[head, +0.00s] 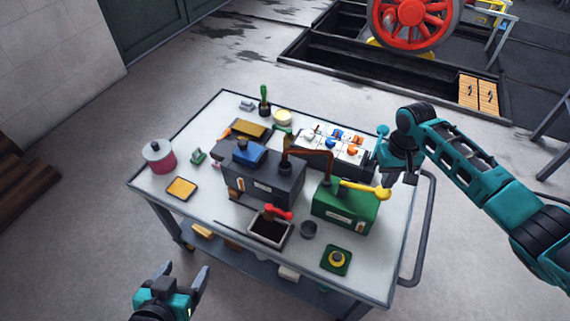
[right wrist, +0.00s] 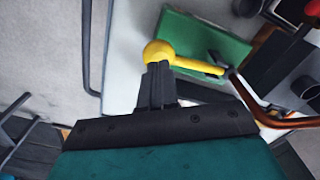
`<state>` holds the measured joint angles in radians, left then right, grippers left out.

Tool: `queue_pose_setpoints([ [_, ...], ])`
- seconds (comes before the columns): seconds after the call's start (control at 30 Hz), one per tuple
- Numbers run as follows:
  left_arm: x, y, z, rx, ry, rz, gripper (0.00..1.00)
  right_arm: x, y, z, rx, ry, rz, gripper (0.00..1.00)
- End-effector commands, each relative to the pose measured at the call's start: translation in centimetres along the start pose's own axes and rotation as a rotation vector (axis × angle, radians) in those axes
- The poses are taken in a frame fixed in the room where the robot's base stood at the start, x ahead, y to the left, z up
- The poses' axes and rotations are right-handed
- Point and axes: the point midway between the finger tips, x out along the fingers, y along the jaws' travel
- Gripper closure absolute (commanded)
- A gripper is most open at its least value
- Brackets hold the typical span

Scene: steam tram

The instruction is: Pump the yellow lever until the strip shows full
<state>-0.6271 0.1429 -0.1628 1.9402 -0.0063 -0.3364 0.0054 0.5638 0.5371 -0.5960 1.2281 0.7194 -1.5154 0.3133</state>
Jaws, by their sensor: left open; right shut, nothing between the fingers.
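The yellow lever (head: 365,188) sticks out to the right from the top of a green box (head: 338,208), roughly level, with a round knob at its end. The right wrist view shows the knob (right wrist: 160,53) just beyond the fingertips of my right gripper (right wrist: 157,72). That gripper is shut and empty; I cannot tell whether it touches the knob. In the head view my right gripper (head: 408,176) is beside the knob, at the cart's right side. A small strip (head: 361,226) on the box's front is too small to read. My left gripper (head: 188,268) is open and empty, in front of the cart.
The cart top (head: 205,215) is crowded. A dark grey box (head: 262,184) with a copper pipe (head: 325,154) stands left of the green box.

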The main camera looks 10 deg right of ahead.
Motion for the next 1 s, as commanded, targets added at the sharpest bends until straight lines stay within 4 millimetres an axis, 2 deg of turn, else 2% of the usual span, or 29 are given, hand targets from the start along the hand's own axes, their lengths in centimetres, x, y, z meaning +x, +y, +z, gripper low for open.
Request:
queue_pose_setpoints([
  [0.17, 0.0, 0.0, -0.1, 0.000, 0.001, 0.000, 0.25, -0.5, 0.0, -0.1, 0.000, 0.002, -0.001, 1.00],
  [0.7, 0.1, -0.1, -0.2, 0.001, 0.005, -0.001, 0.25, -5.6, 0.0, 0.0, 0.000, 0.001, 0.000, 1.00],
  [1.0, 0.1, -0.1, -0.2, 0.001, 0.005, -0.001, 0.25, -6.0, 0.0, 0.0, 0.000, 0.000, 0.000, 1.00],
])
